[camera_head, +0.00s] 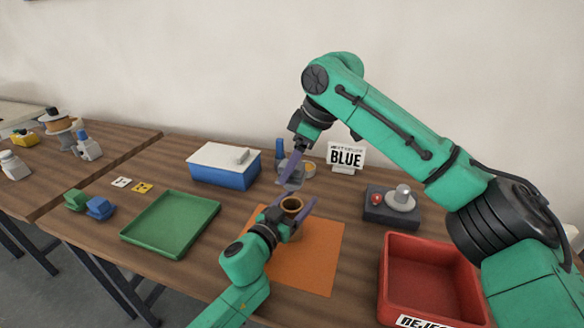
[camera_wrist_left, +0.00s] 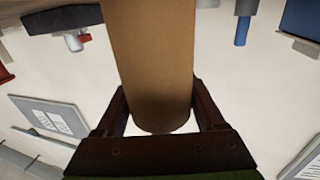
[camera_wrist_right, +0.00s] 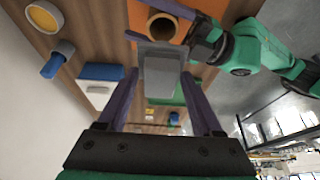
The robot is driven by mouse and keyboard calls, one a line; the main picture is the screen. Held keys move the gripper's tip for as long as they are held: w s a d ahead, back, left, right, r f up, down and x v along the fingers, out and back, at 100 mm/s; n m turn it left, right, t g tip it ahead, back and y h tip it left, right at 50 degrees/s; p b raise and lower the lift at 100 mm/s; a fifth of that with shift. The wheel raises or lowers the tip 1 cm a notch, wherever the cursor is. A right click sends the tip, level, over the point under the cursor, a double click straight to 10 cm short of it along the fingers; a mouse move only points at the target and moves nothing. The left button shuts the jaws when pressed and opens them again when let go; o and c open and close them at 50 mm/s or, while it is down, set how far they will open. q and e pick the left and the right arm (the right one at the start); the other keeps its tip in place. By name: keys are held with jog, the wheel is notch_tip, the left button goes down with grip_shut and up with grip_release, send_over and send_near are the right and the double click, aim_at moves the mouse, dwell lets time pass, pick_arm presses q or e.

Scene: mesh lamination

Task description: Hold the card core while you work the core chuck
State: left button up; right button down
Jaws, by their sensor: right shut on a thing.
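The card core (camera_head: 291,204), a brown cardboard tube, stands upright on the orange mat (camera_head: 318,255). Its open top faces my right gripper in the right wrist view (camera_wrist_right: 162,27). My left gripper (camera_head: 278,213) is low at the core, its fingers spread on either side. In the left wrist view the tube (camera_wrist_left: 152,60) lies between the fingers with narrow gaps low down. My right gripper (camera_wrist_right: 160,85) is shut on a grey stepped piece (camera_wrist_right: 162,76), seemingly the core chuck, held above and just behind the core. The fingers partly hide the piece in the head view.
A red reject tray (camera_head: 430,250) and a dark box with a red button (camera_head: 392,213) stand right. A green tray (camera_head: 170,223) and a blue white-lidded box (camera_head: 223,170) stand left. The mat's front is clear.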

pick_arm(q)
jog(key=shift+o, duration=1.4)
jog(key=v, duration=1.2)
jog(key=shift+f, duration=0.1)
jog(key=shift+s, duration=0.1)
